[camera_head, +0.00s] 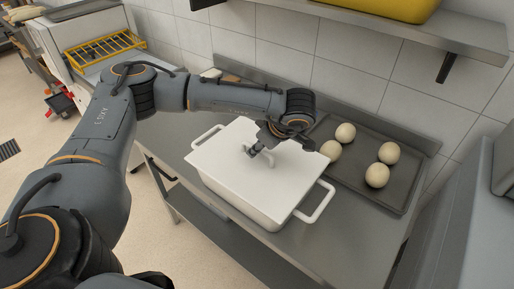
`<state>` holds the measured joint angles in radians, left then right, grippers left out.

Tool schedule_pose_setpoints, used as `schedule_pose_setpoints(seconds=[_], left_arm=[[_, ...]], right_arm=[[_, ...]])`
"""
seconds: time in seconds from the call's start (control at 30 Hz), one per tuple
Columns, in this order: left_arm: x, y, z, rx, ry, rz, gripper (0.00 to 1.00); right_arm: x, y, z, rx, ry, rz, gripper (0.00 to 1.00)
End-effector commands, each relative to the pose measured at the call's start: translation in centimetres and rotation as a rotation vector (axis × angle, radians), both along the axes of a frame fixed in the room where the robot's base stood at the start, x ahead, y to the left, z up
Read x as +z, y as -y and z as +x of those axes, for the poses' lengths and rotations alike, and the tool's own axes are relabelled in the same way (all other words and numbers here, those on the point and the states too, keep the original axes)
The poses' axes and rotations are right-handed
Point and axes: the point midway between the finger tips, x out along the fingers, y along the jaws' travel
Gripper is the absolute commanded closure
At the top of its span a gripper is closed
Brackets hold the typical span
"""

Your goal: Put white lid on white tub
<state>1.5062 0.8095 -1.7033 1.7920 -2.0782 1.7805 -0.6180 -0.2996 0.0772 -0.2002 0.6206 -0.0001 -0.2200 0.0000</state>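The white lid (228,160) lies flat over the top of the white tub (232,194), which stands on the steel counter. The lid covers the tub's opening; whether it is fully seated all round is too small to tell. The tub's looped handles stick out at the back left and front right. My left gripper (254,151) reaches down from above at the lid's small raised handle (244,150). Its fingertips are at or beside this handle; whether they grip it cannot be told. My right gripper is not in view.
A dark tray (365,182) with several pale dough balls (377,175) is right behind the tub. A wall shelf (420,28) with a yellow container (385,8) hangs above. A grey appliance (450,220) stands at the right. Bare steel counter (312,247) shows in front right.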

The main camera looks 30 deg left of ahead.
Motion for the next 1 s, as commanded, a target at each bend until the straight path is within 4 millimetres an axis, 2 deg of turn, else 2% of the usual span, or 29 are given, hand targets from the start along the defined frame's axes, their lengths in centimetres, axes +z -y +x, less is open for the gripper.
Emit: schedule_pose_setpoints(seconds=[0.03,0.2,0.37,0.43,0.6,1.0], left_arm=[[0.5,0.7,0.0,-0.005,0.005,-0.001,0.66],[3.8,2.7,-0.6,-0.005,0.005,-0.001,0.66],[6.6,4.4,-1.1,-0.004,0.003,0.000,0.66],[7.7,4.8,-1.2,-0.003,0.004,0.001,0.66],[8.7,5.4,-1.5,-0.002,0.002,0.001,0.66],[8.9,5.5,-1.5,-0.001,0.000,0.001,0.66]], right_arm=[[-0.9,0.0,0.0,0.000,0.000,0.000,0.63],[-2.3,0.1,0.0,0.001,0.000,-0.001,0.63],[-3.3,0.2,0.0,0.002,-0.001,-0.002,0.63],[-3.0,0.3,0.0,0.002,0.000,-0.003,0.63],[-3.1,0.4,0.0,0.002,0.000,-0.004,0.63],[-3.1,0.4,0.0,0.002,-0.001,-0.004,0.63]])
